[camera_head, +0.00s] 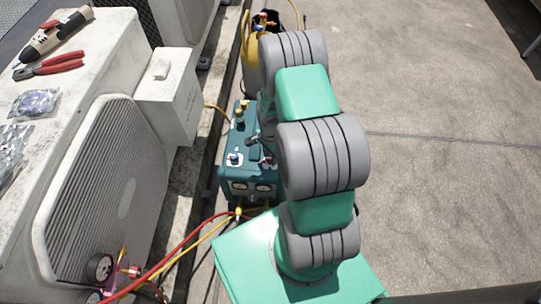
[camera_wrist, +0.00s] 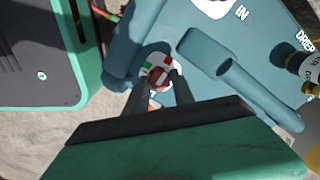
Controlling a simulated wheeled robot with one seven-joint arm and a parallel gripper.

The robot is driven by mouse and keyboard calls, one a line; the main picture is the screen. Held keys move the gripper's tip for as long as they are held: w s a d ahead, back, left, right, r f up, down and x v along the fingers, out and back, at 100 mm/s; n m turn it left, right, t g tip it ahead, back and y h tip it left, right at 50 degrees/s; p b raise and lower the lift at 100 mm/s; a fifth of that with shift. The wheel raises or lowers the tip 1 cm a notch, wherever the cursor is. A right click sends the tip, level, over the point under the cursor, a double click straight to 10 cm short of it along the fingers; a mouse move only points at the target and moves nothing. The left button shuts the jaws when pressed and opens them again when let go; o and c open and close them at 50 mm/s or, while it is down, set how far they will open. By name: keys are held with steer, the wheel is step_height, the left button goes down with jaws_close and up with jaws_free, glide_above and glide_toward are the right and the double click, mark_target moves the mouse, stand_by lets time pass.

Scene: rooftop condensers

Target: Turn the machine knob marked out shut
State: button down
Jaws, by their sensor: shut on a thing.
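The teal machine (camera_head: 255,180) stands on the ground beside the white condenser, with two gauges on its front. In the wrist view, its top (camera_wrist: 275,60) shows a red knob (camera_wrist: 159,76) on a white plate with green and red marks. My gripper (camera_wrist: 160,80) is shut on this knob, one finger on each side. The lettering beside it is mostly covered by the fingers. The mark "IN" shows at another white plate, at the top of the wrist view. A blue knob (camera_head: 235,158) shows in the head view; my arm hides much of the machine's right side there.
A teal handle bar (camera_wrist: 225,70) rises close to the right finger. Red and yellow hoses (camera_head: 185,245) run to a gauge manifold (camera_head: 103,268). A yellow cylinder (camera_head: 252,50) stands behind the machine. Pliers (camera_head: 50,66) lie on the condenser (camera_head: 105,50). The paving at right is clear.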

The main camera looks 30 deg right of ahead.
steer(key=c, duration=1.1)
jaws_free()
steer(key=shift+o, duration=0.2)
steer(key=shift+r, duration=0.15)
step_height(320, 180, up, 8)
steer(key=shift+f+p, duration=0.2)
steer(key=shift+p, duration=1.05)
steer(key=shift+w+r, duration=0.1)
steer(key=shift+r, duration=0.2)
step_height(320, 180, up, 15)
steer(key=w+a+n+p, duration=0.2)
steer(key=n+p, duration=0.1)
steer(key=p, duration=0.4)
step_height(320, 180, up, 25)
steer(key=n+t+p, duration=0.2)
steer(key=n+p, duration=0.5)
steer(key=p, duration=0.3)
glide_above(270, 158)
steer(key=s+a, duration=0.2)
steer(key=a, duration=0.6)
steer(key=s+a+r+n+p, duration=0.1)
steer(key=s+r+n+p, duration=0.2)
steer(key=r, duration=0.3)
steer(key=s+a+r+n+t+p, duration=0.1)
steer(key=s+a+r+n+p, duration=0.1)
steer(key=r, duration=0.5)
steer(key=shift+s+a+n+p, duration=0.3)
steer(key=shift+s+n+p, duration=0.15)
steer(key=shift+s, duration=0.4)
